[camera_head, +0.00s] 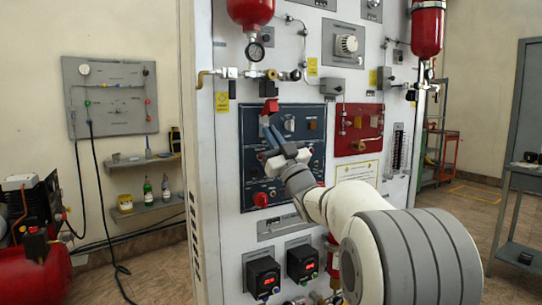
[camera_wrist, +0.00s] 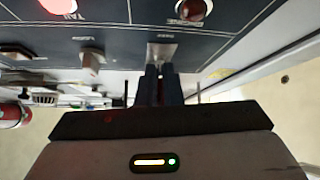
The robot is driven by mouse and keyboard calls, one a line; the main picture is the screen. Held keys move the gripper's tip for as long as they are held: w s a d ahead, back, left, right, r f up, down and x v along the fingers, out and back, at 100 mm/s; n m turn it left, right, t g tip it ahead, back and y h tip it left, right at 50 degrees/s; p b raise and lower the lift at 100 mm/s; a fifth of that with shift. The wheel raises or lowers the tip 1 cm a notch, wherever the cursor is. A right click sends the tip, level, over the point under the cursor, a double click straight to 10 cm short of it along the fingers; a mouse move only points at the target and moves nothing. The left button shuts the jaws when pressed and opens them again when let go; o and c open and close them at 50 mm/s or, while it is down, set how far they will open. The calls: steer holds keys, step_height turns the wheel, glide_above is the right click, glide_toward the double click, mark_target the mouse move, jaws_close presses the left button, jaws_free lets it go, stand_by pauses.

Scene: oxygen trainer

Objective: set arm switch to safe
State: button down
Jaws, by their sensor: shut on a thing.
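The dark blue control panel (camera_head: 250,180) is on the front of the white cabinet in the head view. My gripper (camera_head: 265,122) reaches its upper left part, and the fingers hide what they hold there. In the wrist view my gripper (camera_wrist: 160,74) has its two dark blue fingers close together on a small metal switch (camera_wrist: 162,53) on the panel face. I take it for the arm switch; its label is too blurred to read. Its lever position cannot be told, as the fingertips cover part of it.
Another metal switch (camera_wrist: 92,60) is to the left in the wrist view, with a lit red lamp (camera_wrist: 58,5) beyond it. A red panel (camera_head: 357,128) is right of the blue one. A red knob (camera_head: 261,199) sits low on the blue panel. Red cylinders (camera_head: 427,30) hang above.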

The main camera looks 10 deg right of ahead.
steer(key=f+y+b, duration=0.1)
steer(key=b, duration=0.1)
steer(key=shift+w+t+b, duration=0.15)
steer(key=shift+t+b, duration=0.15)
steer(key=shift+t, duration=0.1)
steer(key=shift+r+n+y+b, duration=0.2)
steer(key=shift+n+y+b, duration=0.1)
steer(key=shift+b, duration=0.25)
